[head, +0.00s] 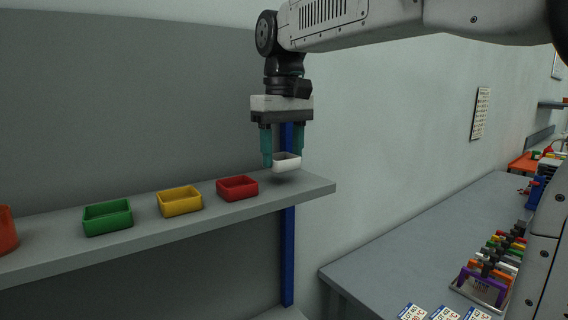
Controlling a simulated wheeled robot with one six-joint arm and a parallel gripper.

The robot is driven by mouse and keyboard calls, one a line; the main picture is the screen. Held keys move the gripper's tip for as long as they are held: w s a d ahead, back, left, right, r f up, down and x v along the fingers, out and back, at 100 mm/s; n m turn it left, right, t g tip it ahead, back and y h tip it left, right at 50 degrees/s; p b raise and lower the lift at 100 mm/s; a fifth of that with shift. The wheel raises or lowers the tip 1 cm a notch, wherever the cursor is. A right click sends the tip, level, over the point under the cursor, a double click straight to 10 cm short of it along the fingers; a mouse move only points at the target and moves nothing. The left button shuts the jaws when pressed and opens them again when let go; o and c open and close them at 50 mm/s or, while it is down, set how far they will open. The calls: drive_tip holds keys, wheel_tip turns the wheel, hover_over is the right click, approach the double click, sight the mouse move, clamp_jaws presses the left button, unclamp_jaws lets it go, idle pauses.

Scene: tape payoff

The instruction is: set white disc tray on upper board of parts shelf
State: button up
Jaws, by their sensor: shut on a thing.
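A small white tray (288,163) is held between the teal fingers of my gripper (284,154). The gripper points down and is shut on the tray. The tray is over the right end of the upper board (312,187) of the parts shelf. It looks slightly above the board with a shadow under it, though I cannot tell the exact gap. The inside of the tray is mostly hidden, so I cannot see any disc in it.
A red bin (237,188), a yellow bin (180,201) and a green bin (108,217) stand left of the tray on the board. An orange container (6,230) is at the far left. A blue post (288,255) supports the shelf. A grey bench (420,235) with coloured items is at right.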

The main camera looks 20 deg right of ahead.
sight(284, 165)
drive_tip(key=shift+f, duration=1.3)
drive_tip(key=shift+f, duration=0.1)
drive_tip(key=o, duration=1)
drive_tip(key=shift+f, duration=0.1)
wheel_tip(284, 165, up, 12)
drive_tip(key=s+d+f, duration=0.1)
drive_tip(key=s+f, duration=0.7)
drive_tip(key=f, duration=0.1)
drive_tip(key=s+d+f+m+t, duration=0.1)
drive_tip(key=s+f, duration=0.7)
drive_tip(key=f, duration=0.1)
drive_tip(key=s+d+f+m, duration=0.1)
drive_tip(key=s+f, duration=0.7)
drive_tip(key=f, duration=0.1)
drive_tip(key=shift+d+f, duration=0.15)
drive_tip(key=shift+f, duration=0.25)
